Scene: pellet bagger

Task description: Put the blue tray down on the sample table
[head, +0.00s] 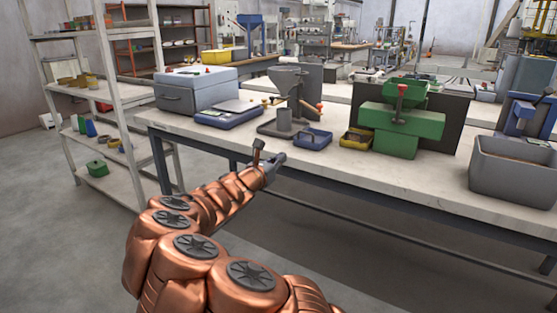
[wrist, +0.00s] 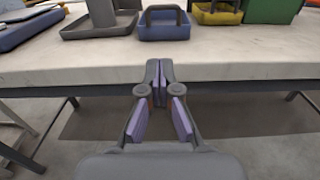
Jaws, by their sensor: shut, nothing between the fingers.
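The blue tray (head: 312,138) is a small open tray with a dark arched handle. It rests on the pale worktop of the table (head: 400,178), near the front edge. It also shows in the wrist view (wrist: 166,31), at the top middle, with its handle standing up. My gripper (head: 276,160) is shut and empty. In the wrist view my gripper (wrist: 160,68) has its fingertips together, in front of the table's front edge and short of the blue tray. The gripper does not touch the tray. I cannot tell which table is the sample table.
A grey stand with a hopper (head: 290,85) is just behind the tray. A yellow tray (head: 356,138) and a green machine (head: 400,130) stand to its right. A flat blue scale (head: 228,114) is to its left. A grey bin (head: 512,170) sits at the right. Bare worktop lies in front.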

